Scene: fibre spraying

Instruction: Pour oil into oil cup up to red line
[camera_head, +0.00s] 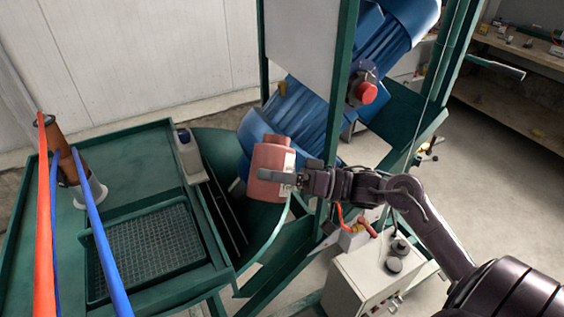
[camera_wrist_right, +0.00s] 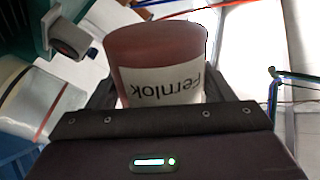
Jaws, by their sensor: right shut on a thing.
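My right gripper (camera_head: 283,178) is shut on a pinkish-red bottle (camera_head: 267,160) with a white label. The bottle is held roughly upright in front of the blue ribbed machine (camera_head: 305,120). In the right wrist view the bottle (camera_wrist_right: 160,50) fills the upper middle, with its label upside down. A clear cup (camera_wrist_right: 40,105) with a red line around it shows at the left of that view, beside and apart from the bottle. I cannot tell how full it is. In the head view I cannot clearly make out this cup. My left gripper is not in view.
A green table (camera_head: 130,150) with a mesh tray (camera_head: 150,240) is at the left. A white control box (camera_head: 365,275) is below.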

